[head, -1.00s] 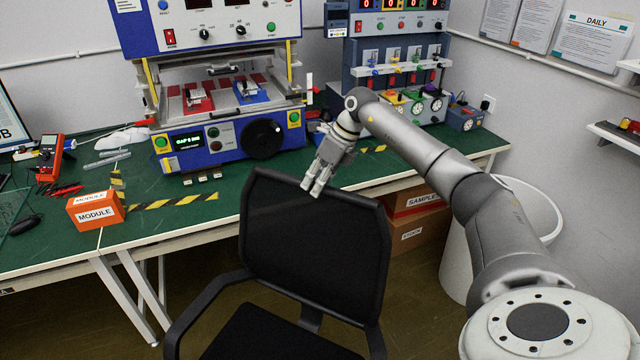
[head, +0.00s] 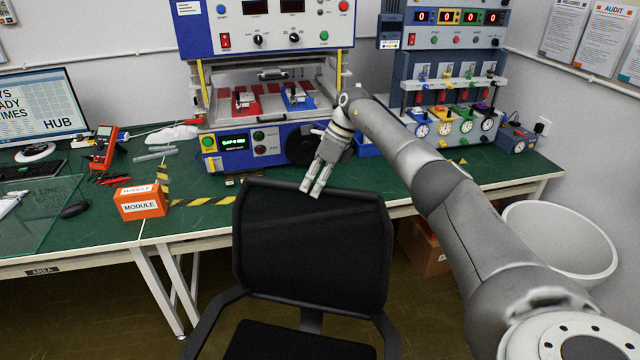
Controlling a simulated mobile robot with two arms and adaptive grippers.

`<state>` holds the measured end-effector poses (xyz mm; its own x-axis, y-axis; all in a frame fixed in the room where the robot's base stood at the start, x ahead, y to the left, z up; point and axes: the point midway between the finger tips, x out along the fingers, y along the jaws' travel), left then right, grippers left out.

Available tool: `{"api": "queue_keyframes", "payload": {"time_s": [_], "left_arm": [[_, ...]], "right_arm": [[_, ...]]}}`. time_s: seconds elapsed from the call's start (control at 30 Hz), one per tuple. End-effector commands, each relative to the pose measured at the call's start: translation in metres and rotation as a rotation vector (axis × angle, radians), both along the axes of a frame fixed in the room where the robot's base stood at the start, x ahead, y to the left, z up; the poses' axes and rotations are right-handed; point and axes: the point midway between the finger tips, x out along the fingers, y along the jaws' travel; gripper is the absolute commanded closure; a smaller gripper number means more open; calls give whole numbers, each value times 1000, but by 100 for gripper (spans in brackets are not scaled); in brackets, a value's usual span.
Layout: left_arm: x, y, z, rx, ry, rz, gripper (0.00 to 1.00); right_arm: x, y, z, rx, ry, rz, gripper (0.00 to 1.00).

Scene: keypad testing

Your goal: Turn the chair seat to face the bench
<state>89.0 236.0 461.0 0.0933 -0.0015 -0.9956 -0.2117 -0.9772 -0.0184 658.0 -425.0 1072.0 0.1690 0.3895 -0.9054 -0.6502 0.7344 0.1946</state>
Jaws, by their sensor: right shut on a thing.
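The black office chair stands in front of the bench. Its mesh backrest (head: 310,250) is on the bench side, and its dark seat (head: 300,342) shows at the bottom of the picture, on the near side. The armrest (head: 212,318) is at the left. My right gripper (head: 312,190) comes down over the top edge of the backrest and is shut on it, near the middle. The green-topped bench (head: 205,217) runs across behind the chair. My left gripper is not in view. The chair's base is hidden.
An orange module box (head: 141,204) lies on the bench at left, near a monitor (head: 42,108). A blue test press (head: 265,140) and a dial station (head: 440,125) stand at the back. A white bin (head: 560,245) is at the right. Brown floor shows at lower left.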

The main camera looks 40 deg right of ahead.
Motion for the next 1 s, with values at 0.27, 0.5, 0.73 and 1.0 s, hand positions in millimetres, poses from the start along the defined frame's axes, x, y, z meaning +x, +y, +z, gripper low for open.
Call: {"api": "queue_keyframes", "payload": {"time_s": [0.27, 0.5, 0.73, 1.0], "left_arm": [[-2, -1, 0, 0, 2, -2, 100], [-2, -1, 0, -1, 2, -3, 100], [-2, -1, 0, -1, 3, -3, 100], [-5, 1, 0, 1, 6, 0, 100]], "right_arm": [[1, 3, -1, 1, 6, 11, 100], [1, 3, -1, 0, 7, 11, 100], [1, 2, -1, -1, 5, 10, 54], [1, 1, 1, -1, 2, 9, 54]]}}
